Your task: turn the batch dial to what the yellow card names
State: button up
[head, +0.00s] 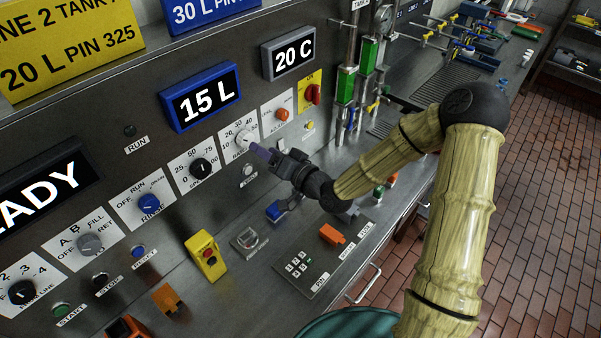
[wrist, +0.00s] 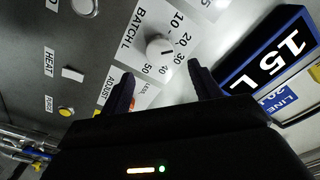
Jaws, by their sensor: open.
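The batch dial is a white round knob (head: 243,137) on a white plate marked 10 to 50; it also shows in the wrist view (wrist: 158,47). Its exact pointer setting is too small to read surely. The blue-framed display (head: 200,97) above it reads 15 L. The yellow card (head: 72,48) at upper left reads 20 L PIN 325, its top line partly cut off. My gripper (head: 262,154) is open just in front of the dial, pointing at the panel. In the wrist view the dial lies beyond and between the fingertips (wrist: 160,80), apparently not touched.
A blue card (head: 208,10) reads 30 L. A black speed knob (head: 201,167) stands left of the dial, an orange knob (head: 282,114) and a red one (head: 313,94) to the right. A 20 C display (head: 291,53) sits above. A yellow box (head: 206,255) stands on the counter below.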

jog(key=p+v, duration=0.7)
jog(key=v, duration=0.4)
jog(key=shift+d+p, duration=0.15)
jog(key=shift+p, duration=0.25)
jog(key=shift+s, duration=0.15)
